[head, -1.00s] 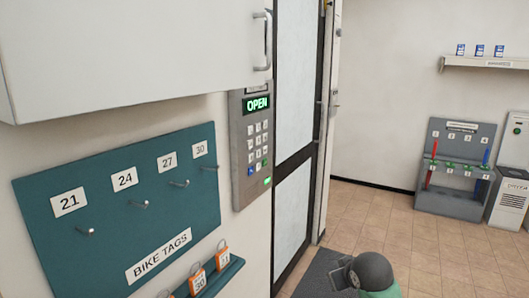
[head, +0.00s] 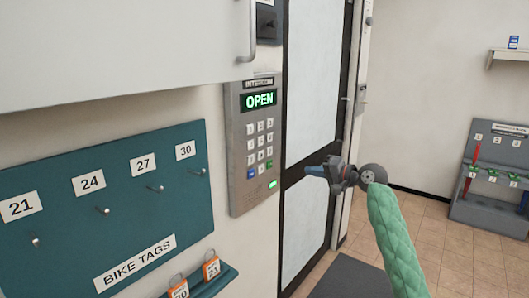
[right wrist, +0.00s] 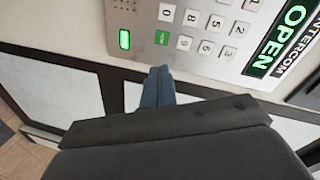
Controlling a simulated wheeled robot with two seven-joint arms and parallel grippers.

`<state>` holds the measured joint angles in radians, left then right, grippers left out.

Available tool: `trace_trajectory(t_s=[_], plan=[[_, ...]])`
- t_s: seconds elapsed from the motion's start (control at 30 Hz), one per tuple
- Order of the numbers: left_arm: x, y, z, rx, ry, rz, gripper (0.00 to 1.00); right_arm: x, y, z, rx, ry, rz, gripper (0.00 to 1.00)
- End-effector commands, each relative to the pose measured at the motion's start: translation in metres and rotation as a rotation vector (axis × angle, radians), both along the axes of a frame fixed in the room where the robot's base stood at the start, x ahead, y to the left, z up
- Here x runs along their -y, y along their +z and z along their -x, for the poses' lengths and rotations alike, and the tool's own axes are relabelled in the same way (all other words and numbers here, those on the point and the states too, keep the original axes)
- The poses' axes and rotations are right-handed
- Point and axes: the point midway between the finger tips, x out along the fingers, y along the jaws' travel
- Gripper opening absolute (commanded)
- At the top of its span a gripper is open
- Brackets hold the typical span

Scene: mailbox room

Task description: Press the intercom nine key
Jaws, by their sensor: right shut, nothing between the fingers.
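The intercom (head: 236,165) is a grey panel on the wall with a lit green OPEN display (head: 259,100) and a keypad. Its nine key (head: 270,151) is a small white key in the right column, above the green key (head: 269,164). In the right wrist view the nine key (right wrist: 183,43) lies beside the green key (right wrist: 162,38). My right gripper (head: 310,170) is shut and empty, apart from the panel and to its right in the head view. Its blue fingertips (right wrist: 160,72) show just below the green key in the right wrist view. My left gripper is not in view.
A white cabinet (head: 120,45) with a handle overhangs at upper left. A teal bike tags board (head: 110,195) with hooks and a small shelf is left of the intercom. A dark-framed door (head: 310,90) stands right of it. A grey rack (head: 490,208) is at far right.

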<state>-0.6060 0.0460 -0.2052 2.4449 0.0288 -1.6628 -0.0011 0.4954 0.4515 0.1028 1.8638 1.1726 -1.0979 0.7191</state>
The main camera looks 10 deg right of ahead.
Motion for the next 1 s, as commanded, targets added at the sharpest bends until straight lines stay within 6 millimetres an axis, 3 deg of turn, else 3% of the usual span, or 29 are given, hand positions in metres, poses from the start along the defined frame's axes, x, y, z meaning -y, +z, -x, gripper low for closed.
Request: trace_trajectory(t_s=[0.1,0.3,0.8,1.0], plan=[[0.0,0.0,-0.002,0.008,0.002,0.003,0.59,-0.003,0.015,-0.001,-0.04,0.006,-0.212,0.0],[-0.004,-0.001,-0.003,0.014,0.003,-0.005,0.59,-0.002,0.027,-0.003,-0.092,-0.016,-0.38,0.0],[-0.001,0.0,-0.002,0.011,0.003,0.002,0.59,-0.002,0.027,-0.004,-0.12,-0.019,-0.411,0.0],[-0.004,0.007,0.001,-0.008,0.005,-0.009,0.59,-0.012,0.029,-0.016,-0.119,-0.02,-0.412,0.0]])
